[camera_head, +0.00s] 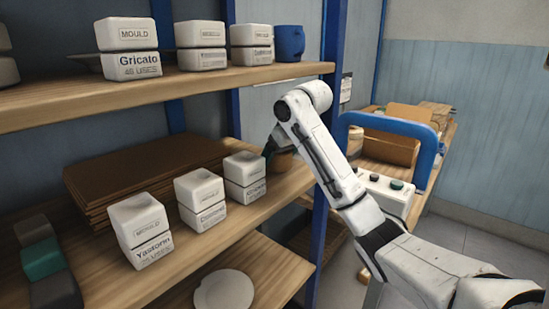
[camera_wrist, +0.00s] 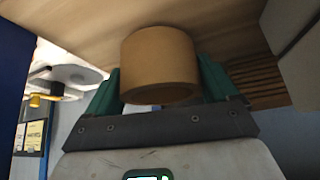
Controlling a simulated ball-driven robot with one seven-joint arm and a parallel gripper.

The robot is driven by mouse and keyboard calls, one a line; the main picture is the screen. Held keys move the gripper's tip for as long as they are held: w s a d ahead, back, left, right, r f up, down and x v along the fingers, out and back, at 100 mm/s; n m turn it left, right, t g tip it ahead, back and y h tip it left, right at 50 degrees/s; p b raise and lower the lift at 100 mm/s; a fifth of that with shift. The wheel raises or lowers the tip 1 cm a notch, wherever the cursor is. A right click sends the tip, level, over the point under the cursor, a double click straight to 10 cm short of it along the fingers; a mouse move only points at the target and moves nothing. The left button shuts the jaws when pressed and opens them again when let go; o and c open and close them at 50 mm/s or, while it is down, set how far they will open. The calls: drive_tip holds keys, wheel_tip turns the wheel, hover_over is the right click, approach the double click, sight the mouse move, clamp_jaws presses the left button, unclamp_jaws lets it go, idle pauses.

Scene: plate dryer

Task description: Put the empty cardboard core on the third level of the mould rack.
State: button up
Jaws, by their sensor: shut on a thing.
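The cardboard core (camera_wrist: 158,68) is a short tan cylinder between the two green fingers of my gripper (camera_wrist: 160,78), which is shut on it in the wrist view. In the head view the core (camera_head: 283,162) shows partly behind my arm, at the right end of the middle visible shelf of the mould rack (camera_head: 235,222). My gripper (camera_head: 270,148) is there too, mostly hidden by my arm, just right of a white mould block (camera_head: 245,167). The core is at or just above the shelf boards; I cannot tell whether it touches them.
Several white mould blocks (camera_head: 140,222) and stacked brown boards (camera_head: 140,172) share that shelf. The upper shelf (camera_head: 170,88) holds more moulds and a blue mug (camera_head: 289,42). A round white plate (camera_head: 225,292) lies below. A blue rack post (camera_head: 325,150) and blue handle (camera_head: 433,150) flank my arm.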

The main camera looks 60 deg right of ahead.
drive_tip(key=shift+w+d+f, duration=0.15)
drive_tip(key=shift+w+d, duration=0.1)
drive_tip(key=shift+w, duration=0.2)
drive_tip(key=shift+w+d+f, duration=0.15)
drive_tip(key=shift+w+d, duration=0.1)
drive_tip(key=shift+w, duration=0.2)
drive_tip(key=shift+f, duration=0.45)
drive_tip(key=shift+a+f, duration=0.1)
drive_tip(key=shift+f, duration=0.05)
drive_tip(key=o, duration=0.8)
drive_tip(key=shift+s+r, duration=0.1)
drive_tip(key=shift+r, duration=0.25)
drive_tip(key=s+a, duration=0.1)
drive_tip(key=s, duration=0.2)
drive_tip(key=s+a, duration=0.2)
drive_tip(key=s, duration=0.1)
drive_tip(key=s+a+r+p, duration=0.1)
drive_tip(key=s, duration=0.2)
drive_tip(key=shift+s+a, duration=0.15)
drive_tip(key=shift+s, duration=0.25)
drive_tip(key=shift+s+a+f, duration=0.2)
drive_tip(key=shift+s+a, duration=0.3)
drive_tip(key=shift+s, duration=0.25)
